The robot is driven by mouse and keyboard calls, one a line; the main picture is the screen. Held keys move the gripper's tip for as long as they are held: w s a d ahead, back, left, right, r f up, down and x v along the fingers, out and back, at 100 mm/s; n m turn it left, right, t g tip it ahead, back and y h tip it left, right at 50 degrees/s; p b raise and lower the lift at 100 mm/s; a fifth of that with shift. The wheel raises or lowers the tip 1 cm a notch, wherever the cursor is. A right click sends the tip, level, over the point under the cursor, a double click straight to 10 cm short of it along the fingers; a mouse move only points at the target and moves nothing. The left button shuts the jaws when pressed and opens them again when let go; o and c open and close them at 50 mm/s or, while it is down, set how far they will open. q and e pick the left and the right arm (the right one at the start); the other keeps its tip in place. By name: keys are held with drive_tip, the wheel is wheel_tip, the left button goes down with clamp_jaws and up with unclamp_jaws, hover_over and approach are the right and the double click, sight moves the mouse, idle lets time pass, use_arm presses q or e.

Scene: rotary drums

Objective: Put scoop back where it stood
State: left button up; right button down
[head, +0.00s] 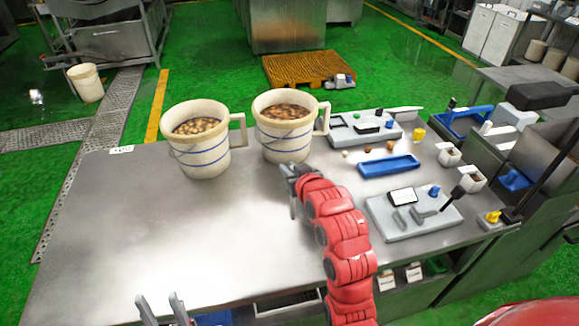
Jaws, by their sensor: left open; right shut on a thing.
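My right gripper (287,172) is at the end of the red arm, just in front of the right bucket. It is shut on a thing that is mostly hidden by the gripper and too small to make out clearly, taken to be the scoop. My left gripper (164,310) shows only its fingertips at the bottom edge, apart and empty. The left bucket (203,155) is cream with blue bands and holds brownish pieces. The right bucket (285,138) is alike, with darker brown contents. Both stand upright near the table's back edge.
The steel table (130,230) is bare at the left and front. To the right are a blue tray (388,165), a grey panel (400,222) with a black-handled tool (454,197), a rear grey panel (350,136), small cups and a yellow cup (419,135).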

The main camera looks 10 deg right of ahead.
drive_tip(key=shift+f, duration=0.35)
idle(0.3)
unclamp_jaws()
idle(0.5)
drive_tip(key=shift+v, duration=1.25)
drive_tip(key=shift+s+r+p, duration=0.3)
drive_tip(key=shift+s+p, duration=0.05)
drive_tip(key=shift+p, duration=0.15)
drive_tip(key=p+v, duration=0.5)
drive_tip(key=p, duration=0.4)
drive_tip(key=shift+s+d, duration=0.1)
drive_tip(key=shift+s, duration=0.3)
